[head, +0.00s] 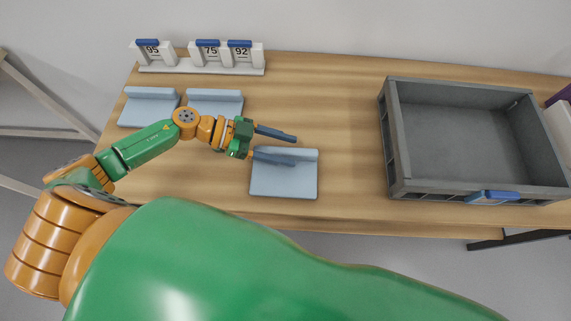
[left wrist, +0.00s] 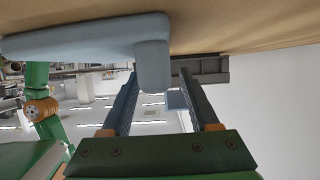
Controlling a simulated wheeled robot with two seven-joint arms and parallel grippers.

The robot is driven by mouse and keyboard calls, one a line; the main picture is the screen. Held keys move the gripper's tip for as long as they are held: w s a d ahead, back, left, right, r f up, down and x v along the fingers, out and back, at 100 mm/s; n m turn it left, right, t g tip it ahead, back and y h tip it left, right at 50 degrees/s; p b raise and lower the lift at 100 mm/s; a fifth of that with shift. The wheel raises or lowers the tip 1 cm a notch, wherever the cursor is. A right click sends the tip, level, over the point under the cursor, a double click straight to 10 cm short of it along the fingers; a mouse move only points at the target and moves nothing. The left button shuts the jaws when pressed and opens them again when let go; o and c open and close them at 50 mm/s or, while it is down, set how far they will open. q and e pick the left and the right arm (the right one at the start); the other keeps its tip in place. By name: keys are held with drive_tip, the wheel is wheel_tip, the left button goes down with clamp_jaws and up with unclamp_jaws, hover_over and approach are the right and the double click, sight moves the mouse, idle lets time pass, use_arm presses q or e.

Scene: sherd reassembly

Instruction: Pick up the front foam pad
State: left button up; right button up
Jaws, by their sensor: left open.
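The front foam pad (head: 284,184) is a light blue-grey slab lying on the wooden table, with a raised ridge along its back edge. My left gripper (head: 292,150) is open at this ridge, one finger behind it and the other in front, above the slab. In the left wrist view, the pad (left wrist: 85,42) is at upper left and the ridge's end shows between the two fingertips of the gripper (left wrist: 159,74). Contact between fingers and ridge cannot be told. The near finger hides part of the ridge in the head view. My right gripper is out of view.
Two similar pads, a left one (head: 147,112) and a right one (head: 222,106), lie farther back. A white rack (head: 200,67) with numbered blue-topped pieces stands behind them. A grey crate (head: 393,150) stands at right. The table between pad and crate is clear.

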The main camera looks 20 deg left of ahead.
use_arm(q)
drive_tip(key=shift+x, duration=1.2)
clamp_jaws()
